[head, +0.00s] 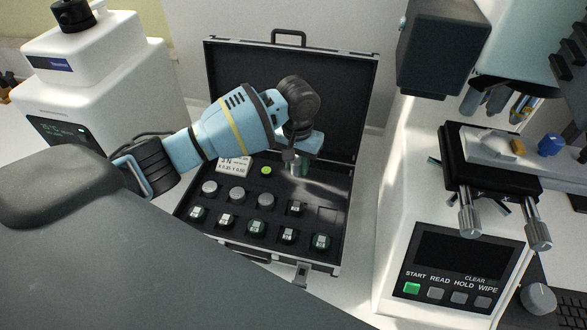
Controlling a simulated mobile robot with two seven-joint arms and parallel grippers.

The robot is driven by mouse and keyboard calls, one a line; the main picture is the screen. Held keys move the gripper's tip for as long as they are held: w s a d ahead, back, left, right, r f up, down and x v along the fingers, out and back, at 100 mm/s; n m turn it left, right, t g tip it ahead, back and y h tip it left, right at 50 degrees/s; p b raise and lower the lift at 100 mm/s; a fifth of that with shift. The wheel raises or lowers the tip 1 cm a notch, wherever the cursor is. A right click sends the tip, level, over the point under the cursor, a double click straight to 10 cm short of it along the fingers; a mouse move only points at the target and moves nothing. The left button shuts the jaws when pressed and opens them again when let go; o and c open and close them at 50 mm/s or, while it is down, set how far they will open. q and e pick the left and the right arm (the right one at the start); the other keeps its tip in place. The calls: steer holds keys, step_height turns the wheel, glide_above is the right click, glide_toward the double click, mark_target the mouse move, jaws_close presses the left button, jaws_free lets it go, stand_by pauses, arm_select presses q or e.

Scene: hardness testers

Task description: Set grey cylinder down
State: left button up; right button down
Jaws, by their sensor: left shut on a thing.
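My left arm reaches in from the left over the open black case (279,105). My left gripper (296,160) points down over the case's back right part, shut on a grey cylinder (299,169). The cylinder is small and partly hidden by the fingers. I cannot tell whether it touches the case's insert. Three other grey cylinders, the left one (210,187), the middle one (237,195) and the right one (266,200), sit in a row in the insert. My right gripper is not in view.
A white tester (97,90) stands left. Another tester (395,235), with stage (490,165) and buttons, stands close on the right.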

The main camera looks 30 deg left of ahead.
mark_target(293, 170)
arm_select(q)
steer(key=shift+w+a, duration=0.15)
steer(key=shift+a, duration=0.25)
steer(key=f, duration=0.3)
steer(key=shift+a+f, duration=0.2)
steer(key=shift+a, duration=0.05)
steer(key=shift+f, duration=0.1)
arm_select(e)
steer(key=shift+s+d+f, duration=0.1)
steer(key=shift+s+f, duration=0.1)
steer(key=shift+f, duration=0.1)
arm_select(q)
steer(key=shift+f, duration=0.15)
steer(key=o, duration=1)
step_height(293, 170, up, 12)
steer(key=shift+d+f+p, duration=0.1)
steer(key=shift+f+p, duration=0.05)
steer(key=shift+p, duration=0.4)
steer(key=shift+r, duration=0.3)
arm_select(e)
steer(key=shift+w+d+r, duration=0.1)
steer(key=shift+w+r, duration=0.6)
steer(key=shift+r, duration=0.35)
